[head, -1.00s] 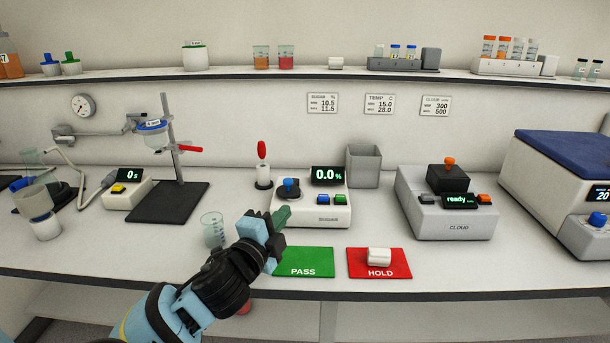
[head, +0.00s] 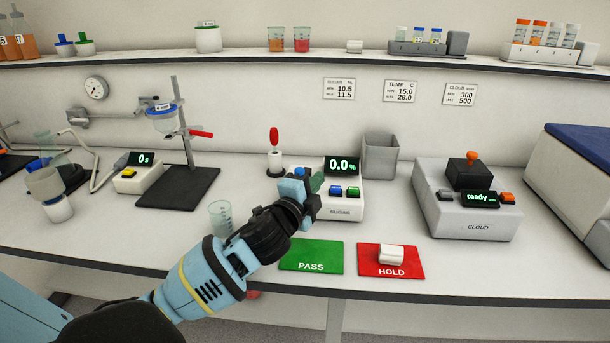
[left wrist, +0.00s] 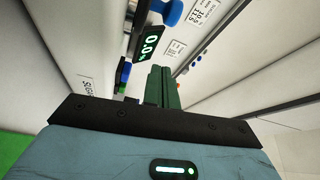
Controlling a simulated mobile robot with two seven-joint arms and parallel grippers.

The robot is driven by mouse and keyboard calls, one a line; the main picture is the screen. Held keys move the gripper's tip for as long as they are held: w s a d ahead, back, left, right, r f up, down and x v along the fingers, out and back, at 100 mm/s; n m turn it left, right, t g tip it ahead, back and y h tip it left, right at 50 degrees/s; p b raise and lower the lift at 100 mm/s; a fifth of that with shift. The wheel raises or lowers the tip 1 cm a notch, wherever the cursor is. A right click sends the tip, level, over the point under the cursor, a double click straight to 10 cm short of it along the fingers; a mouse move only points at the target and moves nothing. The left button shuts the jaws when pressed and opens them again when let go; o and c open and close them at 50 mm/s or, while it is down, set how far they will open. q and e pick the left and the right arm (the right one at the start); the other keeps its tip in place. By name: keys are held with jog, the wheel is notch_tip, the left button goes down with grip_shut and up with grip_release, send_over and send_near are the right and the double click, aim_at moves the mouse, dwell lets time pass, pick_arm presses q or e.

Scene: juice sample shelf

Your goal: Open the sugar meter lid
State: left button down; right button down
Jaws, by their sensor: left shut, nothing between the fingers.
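The white sugar meter (head: 344,203) stands on the bench and reads 0.0 % on its display (head: 342,166). Its blue lid knob (head: 299,171) peeks out behind my left gripper; the knob also shows at the top of the left wrist view (left wrist: 173,12). The lid itself is mostly hidden by the gripper, so its exact angle cannot be told. My left gripper (head: 318,182) is in front of the meter's left part, its green fingers (left wrist: 162,86) shut and empty. Whether they touch the meter is unclear. My right gripper is out of view.
A clear beaker (head: 221,216) is near my left forearm. A grey bin (head: 380,156) and the cloud meter (head: 470,222) are to the right. Green PASS (head: 311,257) and red HOLD (head: 371,268) mats lie in front.

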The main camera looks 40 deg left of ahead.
aim_at(302, 172)
pick_arm(q)
jog(key=w, duration=0.3)
jog(key=shift+w+a+r, duration=0.15)
jog(key=shift+w+a, duration=0.05)
jog(key=shift+a, duration=0.05)
jog(key=a, duration=0.1)
jog(key=s, duration=0.1)
jog(key=a, duration=0.1)
jog(key=shift+s+a+f, duration=0.2)
jog(key=shift+a+f, duration=0.1)
jog(key=shift+s+a+f, duration=0.1)
jog(key=shift+s+a, duration=0.15)
jog(key=shift+a, duration=0.2)
